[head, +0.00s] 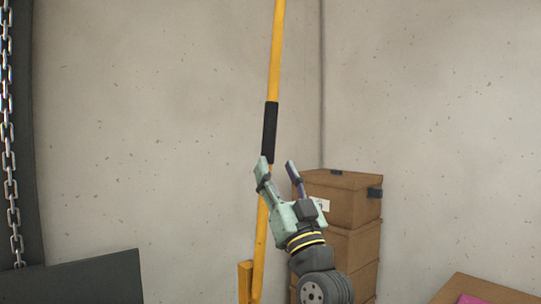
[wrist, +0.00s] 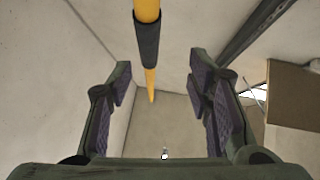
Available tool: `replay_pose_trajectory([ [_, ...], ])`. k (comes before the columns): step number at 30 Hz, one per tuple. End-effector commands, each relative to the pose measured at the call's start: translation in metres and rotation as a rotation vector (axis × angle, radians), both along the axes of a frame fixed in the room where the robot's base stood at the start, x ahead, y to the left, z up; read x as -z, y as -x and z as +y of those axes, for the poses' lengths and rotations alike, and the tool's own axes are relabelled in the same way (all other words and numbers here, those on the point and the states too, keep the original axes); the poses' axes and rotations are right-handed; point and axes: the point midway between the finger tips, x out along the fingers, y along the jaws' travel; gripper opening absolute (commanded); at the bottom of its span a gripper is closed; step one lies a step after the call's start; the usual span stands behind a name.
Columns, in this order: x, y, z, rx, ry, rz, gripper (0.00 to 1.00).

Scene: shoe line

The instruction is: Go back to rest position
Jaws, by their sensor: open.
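My gripper (head: 277,166) is raised in the middle of the head view, with its two fingers apart and nothing between them. In the wrist view my gripper (wrist: 163,85) also shows open, with dark ridged pads on both fingers. A yellow pole (head: 275,50) with a black grip sleeve (head: 270,130) stands near the fingertips, slightly tilted. In the wrist view the yellow pole (wrist: 147,10) and its black sleeve (wrist: 147,45) appear beyond the fingers, toward the top middle. Whether the left finger touches the pole cannot be told from the head view.
Stacked cardboard boxes (head: 345,205) stand in the corner behind my gripper, to the right. A metal chain (head: 9,130) hangs at the far left. A dark panel (head: 80,280) is at lower left. A brown surface with something pink (head: 472,299) is at lower right. Bare wall lies behind.

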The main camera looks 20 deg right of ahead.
Motion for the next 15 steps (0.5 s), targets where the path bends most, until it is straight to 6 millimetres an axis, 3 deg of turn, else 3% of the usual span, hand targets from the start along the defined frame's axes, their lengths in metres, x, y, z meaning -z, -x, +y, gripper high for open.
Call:
replay_pose_trajectory([
  [5,0.0093,0.0097,-0.0001,-0.001,0.0,0.0,0.46],
  [15,0.0098,0.0104,-0.0002,-0.001,-0.001,0.0,0.46],
])
